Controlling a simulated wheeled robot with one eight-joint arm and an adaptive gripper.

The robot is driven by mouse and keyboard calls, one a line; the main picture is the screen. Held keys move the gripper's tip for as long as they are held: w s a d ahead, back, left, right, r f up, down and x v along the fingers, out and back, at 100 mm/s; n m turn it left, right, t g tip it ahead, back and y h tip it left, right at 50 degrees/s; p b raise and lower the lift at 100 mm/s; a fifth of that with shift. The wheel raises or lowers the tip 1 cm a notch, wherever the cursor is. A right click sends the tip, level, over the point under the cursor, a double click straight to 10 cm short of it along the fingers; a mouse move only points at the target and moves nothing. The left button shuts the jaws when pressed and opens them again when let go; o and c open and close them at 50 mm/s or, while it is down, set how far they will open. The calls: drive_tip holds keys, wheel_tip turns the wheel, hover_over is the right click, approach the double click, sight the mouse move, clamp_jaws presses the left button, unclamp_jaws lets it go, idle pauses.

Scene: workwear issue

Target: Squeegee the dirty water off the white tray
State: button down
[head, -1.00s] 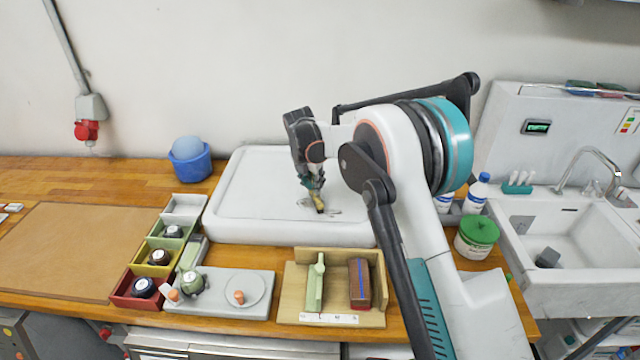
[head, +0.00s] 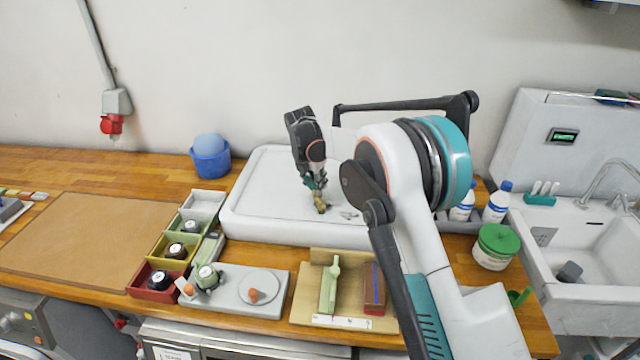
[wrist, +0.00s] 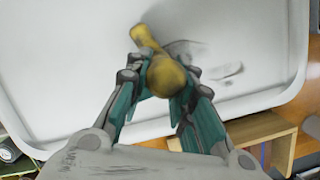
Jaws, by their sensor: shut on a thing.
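The white tray (head: 262,190) lies on the wooden counter and fills most of the wrist view (wrist: 60,60). My gripper (head: 318,188) is low over the tray's middle. It is shut on a yellow tool (head: 320,206), apparently the squeegee. In the wrist view the tool (wrist: 168,76) sits between the fingertips (wrist: 165,80), with a narrow end pointing up and left. I cannot tell whether it touches the tray. Grey dirty water (head: 349,215) lies right of the tool, with streaks and smears in the wrist view (wrist: 225,72). My arm hides the tray's right part.
A wooden holder (head: 300,305) with a pale green tool (head: 330,285) and a brown block stands in front. Colored bins (head: 150,293) and a grey board (head: 225,301) are front left. A blue bowl (head: 210,160) stands left, a green-lidded tub (head: 495,247) right.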

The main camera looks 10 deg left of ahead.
drive_tip(key=shift+a+f, duration=0.1)
drive_tip(key=shift+a, duration=1.05)
drive_tip(key=shift+s+a+b, duration=0.1)
drive_tip(key=shift+s+b, duration=0.2)
drive_tip(key=shift+s, duration=0.45)
drive_tip(key=shift+d+b, duration=0.4)
drive_tip(key=shift+d, duration=1.3)
drive_tip(key=shift+d+b, duration=0.7)
drive_tip(key=shift+d, duration=4.5)
